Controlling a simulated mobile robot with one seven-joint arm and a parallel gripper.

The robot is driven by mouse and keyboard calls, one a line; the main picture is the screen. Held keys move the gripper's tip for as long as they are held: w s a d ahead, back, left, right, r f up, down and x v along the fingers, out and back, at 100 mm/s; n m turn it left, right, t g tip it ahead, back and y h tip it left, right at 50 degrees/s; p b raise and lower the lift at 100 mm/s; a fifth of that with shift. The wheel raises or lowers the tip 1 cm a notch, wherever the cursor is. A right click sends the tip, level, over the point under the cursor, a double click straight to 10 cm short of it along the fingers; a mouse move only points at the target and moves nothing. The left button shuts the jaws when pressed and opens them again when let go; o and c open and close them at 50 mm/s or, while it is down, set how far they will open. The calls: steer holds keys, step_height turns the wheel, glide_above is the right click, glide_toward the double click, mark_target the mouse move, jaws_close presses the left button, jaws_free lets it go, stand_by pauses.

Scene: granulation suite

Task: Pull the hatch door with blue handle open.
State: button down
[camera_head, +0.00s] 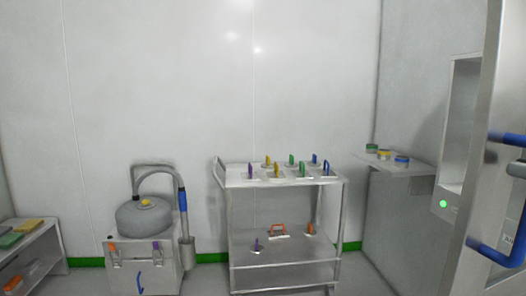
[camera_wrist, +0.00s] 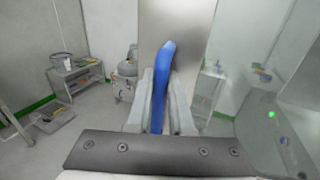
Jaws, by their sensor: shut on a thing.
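The hatch door (camera_head: 487,130) is a grey metal panel at the right edge of the head view. It stands out from the wall, swung away from the hatch opening (camera_head: 462,125), whose recess is partly visible. Its blue handle (camera_head: 492,256) is a bar running up the door, cut off by the picture's edge. In the wrist view, the blue handle (camera_wrist: 162,75) stands upright between the two grey fingers of my gripper (camera_wrist: 161,98), which is shut on it. The door panel (camera_wrist: 178,28) rises behind the handle. My fingers are not clearly seen in the head view.
A green light (camera_head: 443,204) sits below the hatch opening. A wall shelf (camera_head: 405,170) with small round containers is left of it. A metal cart (camera_head: 285,245) with coloured handled items stands mid-room, beside a grey unit (camera_head: 145,262) with a hose. A low bench (camera_head: 45,250) is far left.

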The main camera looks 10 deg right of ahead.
steer(key=shift+v, duration=0.9)
steer(key=shift+a, duration=0.1)
steer(key=c, duration=0.8)
jaws_free()
steer(key=shift+s, duration=0.1)
steer(key=p+v, duration=0.1)
steer(key=v, duration=1.6)
steer(key=shift+s+p, duration=0.2)
steer(key=shift+p, duration=0.2)
